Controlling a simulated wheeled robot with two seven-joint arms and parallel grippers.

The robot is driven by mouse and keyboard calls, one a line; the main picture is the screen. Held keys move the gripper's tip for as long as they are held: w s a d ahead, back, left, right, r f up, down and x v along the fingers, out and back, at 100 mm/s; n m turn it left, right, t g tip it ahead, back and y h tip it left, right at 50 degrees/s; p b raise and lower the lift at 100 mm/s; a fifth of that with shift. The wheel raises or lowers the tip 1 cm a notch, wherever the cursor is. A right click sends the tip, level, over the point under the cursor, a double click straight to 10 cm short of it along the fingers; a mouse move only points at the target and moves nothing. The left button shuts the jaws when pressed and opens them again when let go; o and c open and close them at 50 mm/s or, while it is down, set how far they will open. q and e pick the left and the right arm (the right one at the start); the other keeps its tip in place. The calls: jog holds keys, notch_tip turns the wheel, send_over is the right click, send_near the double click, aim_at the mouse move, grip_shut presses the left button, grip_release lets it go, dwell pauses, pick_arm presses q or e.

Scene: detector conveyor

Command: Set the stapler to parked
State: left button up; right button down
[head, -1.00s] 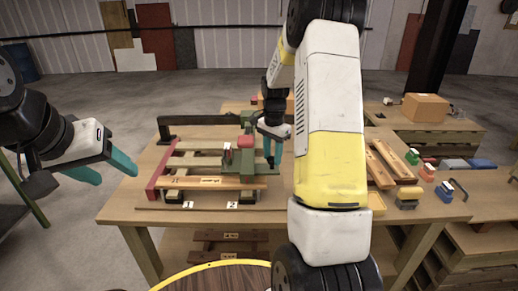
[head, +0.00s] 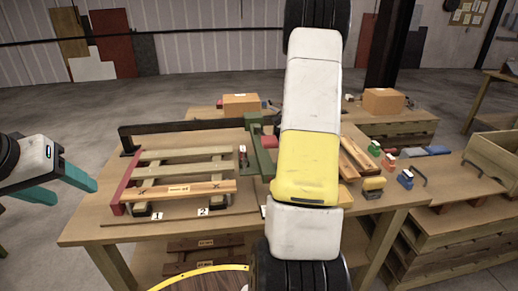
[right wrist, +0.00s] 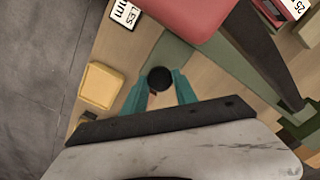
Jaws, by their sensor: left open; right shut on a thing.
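The stapler is a green carriage (head: 256,148) on the black rail behind the pallet (head: 185,188). It stands at the pallet's right end, partly hidden by my right arm. In the right wrist view its red body (right wrist: 185,12) is at the top, with green parts (right wrist: 170,55) below. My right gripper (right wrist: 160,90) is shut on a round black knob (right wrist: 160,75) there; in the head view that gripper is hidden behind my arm. My left gripper (head: 72,191) is open and empty, left of the table.
The black rail (head: 180,132) spans the table's back. A cardboard box (head: 240,103) stands behind. A yellow tray (right wrist: 100,84) shows beside the knob in the right wrist view.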

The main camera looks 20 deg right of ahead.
jog(key=shift+s+d, duration=0.15)
jog(key=shift+d, duration=0.45)
jog(key=c, duration=1)
grip_release()
jog(key=shift+d, duration=0.1)
jog(key=shift+o, duration=0.2)
jog(key=shift+a+r, duration=0.2)
notch_tip(320, 180, up, 8)
jog(key=shift+f, duration=0.25)
